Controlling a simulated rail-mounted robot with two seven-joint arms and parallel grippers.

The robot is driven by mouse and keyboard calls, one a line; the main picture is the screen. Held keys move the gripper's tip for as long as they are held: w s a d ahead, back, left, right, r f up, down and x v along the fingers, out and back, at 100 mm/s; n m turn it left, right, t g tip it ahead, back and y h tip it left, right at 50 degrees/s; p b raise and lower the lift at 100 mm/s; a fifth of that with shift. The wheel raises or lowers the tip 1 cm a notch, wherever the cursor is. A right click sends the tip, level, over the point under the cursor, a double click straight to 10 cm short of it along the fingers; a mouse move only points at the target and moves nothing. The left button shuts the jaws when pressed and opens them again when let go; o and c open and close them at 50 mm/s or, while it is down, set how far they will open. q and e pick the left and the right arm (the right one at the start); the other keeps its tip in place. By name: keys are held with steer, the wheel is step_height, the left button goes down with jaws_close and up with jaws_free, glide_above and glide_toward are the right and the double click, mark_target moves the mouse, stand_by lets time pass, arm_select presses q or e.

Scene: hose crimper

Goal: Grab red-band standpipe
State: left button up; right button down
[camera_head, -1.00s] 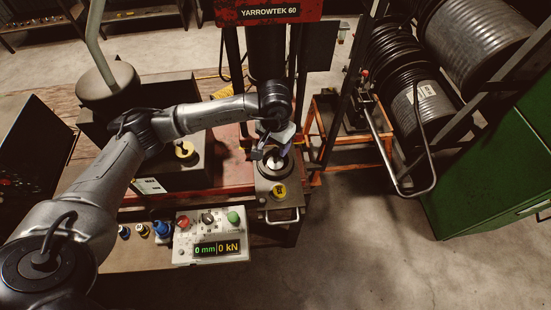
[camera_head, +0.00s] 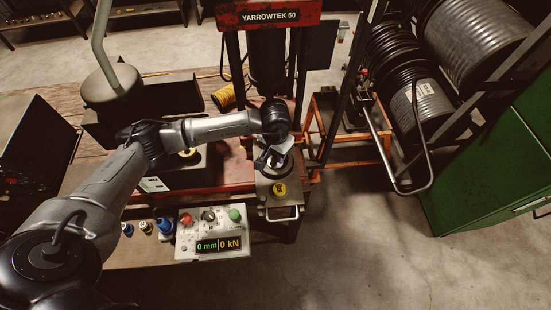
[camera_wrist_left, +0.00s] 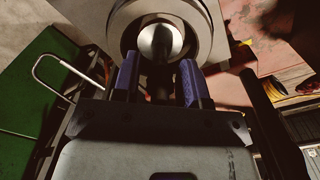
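I cannot make out a red band on any standpipe in these views. My left gripper (camera_head: 276,160) is over the plate at the foot of the red press. In the left wrist view my left gripper (camera_wrist_left: 158,72) has its two blue fingers apart, with no object clearly held between them. Just past the fingertips is a round metal piece (camera_wrist_left: 160,42) with a bright centre, set inside a wider ring (camera_wrist_left: 201,25). Whether the fingers touch it is unclear. My right gripper is not in view.
A control box (camera_head: 212,233) reads 0 mm and 0 kN. Several small fittings, including a blue one (camera_head: 165,227), stand left of it. The red press (camera_head: 268,14) rises behind my gripper. Hose reels (camera_head: 420,100) and a green cabinet (camera_head: 490,170) are at right.

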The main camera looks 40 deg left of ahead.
arm_select(q)
jaws_close()
steer(key=shift+r, duration=0.2)
